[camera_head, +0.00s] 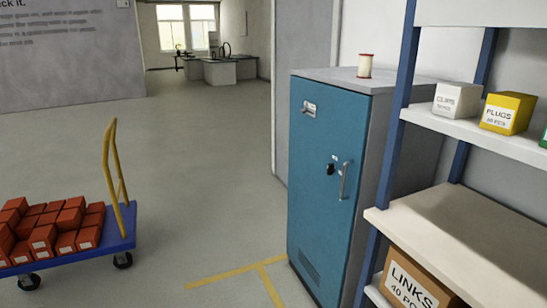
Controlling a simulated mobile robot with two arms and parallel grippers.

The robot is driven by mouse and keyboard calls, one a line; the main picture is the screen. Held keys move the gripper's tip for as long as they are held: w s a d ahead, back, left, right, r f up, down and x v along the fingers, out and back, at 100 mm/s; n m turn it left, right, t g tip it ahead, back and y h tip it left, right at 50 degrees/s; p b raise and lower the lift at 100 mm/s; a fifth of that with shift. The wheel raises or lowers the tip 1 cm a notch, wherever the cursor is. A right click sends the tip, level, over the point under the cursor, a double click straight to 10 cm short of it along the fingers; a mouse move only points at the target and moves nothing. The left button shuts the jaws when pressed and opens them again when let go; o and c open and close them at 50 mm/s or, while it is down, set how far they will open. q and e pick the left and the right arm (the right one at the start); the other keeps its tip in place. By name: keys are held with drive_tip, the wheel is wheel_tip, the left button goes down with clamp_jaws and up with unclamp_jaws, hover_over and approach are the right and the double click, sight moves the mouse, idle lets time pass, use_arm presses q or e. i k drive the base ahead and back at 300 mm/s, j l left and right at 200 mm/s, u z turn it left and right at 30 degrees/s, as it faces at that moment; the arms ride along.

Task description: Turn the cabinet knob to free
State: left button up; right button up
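A tall cabinet (310,230) with a blue door and grey sides stands right of the middle, its door closed. A small black knob (330,169) sits on the door at mid height, left of a vertical metal handle (344,181). Small pale labels are near the knob; I cannot read them or tell which way the knob points. A plate with dark marks (309,109) is high on the door. Neither of my grippers shows in the head view.
A shelf rack (411,73) with boxes stands close on the cabinet's right. A blue cart (122,241) with red boxes and a yellow handle is at the left. A spool (365,66) stands on the cabinet. The floor between cart and cabinet is clear, with yellow lines.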

sight(330, 169)
drive_tip(key=i+j+u, duration=0.3)
drive_tip(key=i, duration=0.5)
drive_tip(key=i+u, duration=0.3)
drive_tip(key=i, duration=0.5)
drive_tip(key=i+j+z, duration=0.1)
drive_tip(key=i+z, duration=0.35)
drive_tip(key=i+j+z, duration=0.2)
drive_tip(key=z, duration=0.2)
drive_tip(key=i+j+z, duration=0.45)
drive_tip(key=l, duration=0.1)
